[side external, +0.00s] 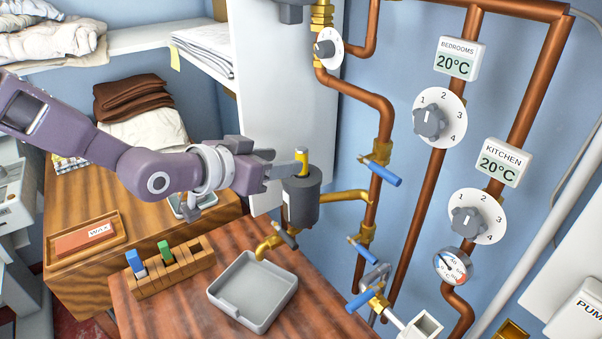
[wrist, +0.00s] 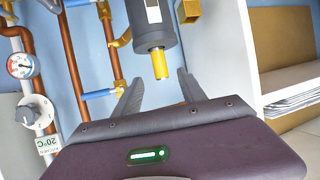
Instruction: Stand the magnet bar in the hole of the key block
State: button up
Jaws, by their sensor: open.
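The magnet bar appears to be the short yellow bar (side external: 302,160) standing upright from the top of a dark grey canister (side external: 301,205) on the pipework. In the wrist view the yellow bar (wrist: 160,64) points downward in the picture. My gripper (side external: 291,166) is open at the height of the bar, coming from the left. In the wrist view its fingertips (wrist: 160,76) lie on either side of the bar's end, with visible gaps. The key block appears to be the slotted wooden block (side external: 172,272) on the bench, holding a blue piece (side external: 135,263) and a green piece (side external: 165,251).
A grey square tray (side external: 253,290) lies on the bench below the canister, near a brass tap (side external: 270,243). Copper pipes with blue-handled valves (side external: 380,172) run close on the right. A white cabinet panel (side external: 270,100) stands behind the gripper. A wooden tray (side external: 85,238) lies at left.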

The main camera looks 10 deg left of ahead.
aim_at(301, 158)
jog(key=x, duration=0.8)
jog(key=shift+a, duration=0.1)
grip_shut()
